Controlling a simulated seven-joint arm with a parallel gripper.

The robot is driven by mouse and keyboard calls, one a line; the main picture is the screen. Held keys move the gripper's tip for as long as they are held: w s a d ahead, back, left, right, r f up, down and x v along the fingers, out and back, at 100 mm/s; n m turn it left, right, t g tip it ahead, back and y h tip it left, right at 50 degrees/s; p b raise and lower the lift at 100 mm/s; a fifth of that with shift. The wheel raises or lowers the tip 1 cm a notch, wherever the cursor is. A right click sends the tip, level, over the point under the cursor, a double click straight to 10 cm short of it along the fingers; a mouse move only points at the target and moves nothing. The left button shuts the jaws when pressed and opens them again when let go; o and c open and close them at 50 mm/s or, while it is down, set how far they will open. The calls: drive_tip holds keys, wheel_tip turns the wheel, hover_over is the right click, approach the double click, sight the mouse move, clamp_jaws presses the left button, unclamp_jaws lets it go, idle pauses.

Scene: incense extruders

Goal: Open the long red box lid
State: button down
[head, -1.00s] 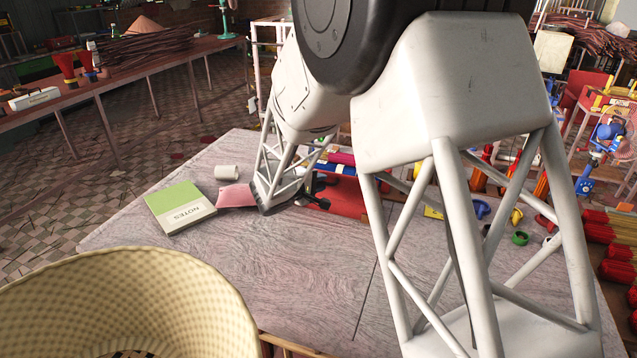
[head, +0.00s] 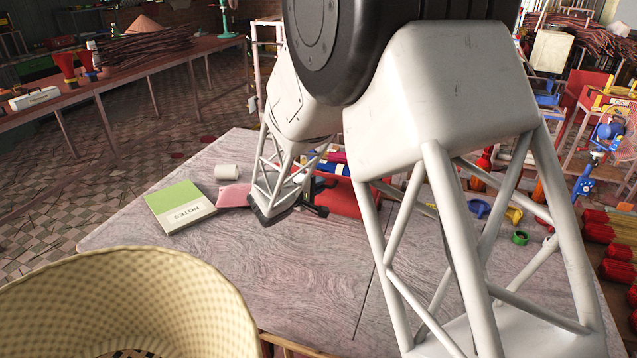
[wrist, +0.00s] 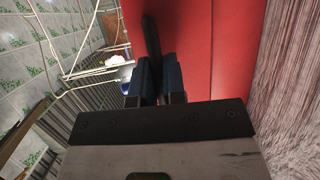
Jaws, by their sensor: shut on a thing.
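The red box (head: 350,198) is on the table, partly hidden behind my arm in the head view. In the wrist view its broad red face (wrist: 210,50) fills the upper middle, close to my gripper. My gripper (wrist: 152,85) is shut, with its blue-tipped fingers around a dark handle-like bar (wrist: 151,40) at the red face. In the head view my gripper (head: 317,209) is at the box's near left side, mostly hidden by the arm. How far the lid is raised cannot be made out clearly.
A green and white notebook (head: 180,206), a pink pad (head: 233,195) and a white cup (head: 227,172) are left of the box. A green ring (head: 520,238) and other small coloured items are to the right. A woven basket (head: 150,300) is in front. The table's front middle is clear.

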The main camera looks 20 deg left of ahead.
drive_tip(key=shift+s+f+m+t+h, duration=0.4)
drive_tip(key=shift+s+t, duration=0.15)
drive_tip(key=shift+t, duration=0.25)
drive_tip(key=c, duration=1.5)
unclamp_jaws()
drive_tip(key=shift+s+a, duration=0.1)
drive_tip(key=v, duration=0.7)
drive_tip(key=shift+s, duration=0.3)
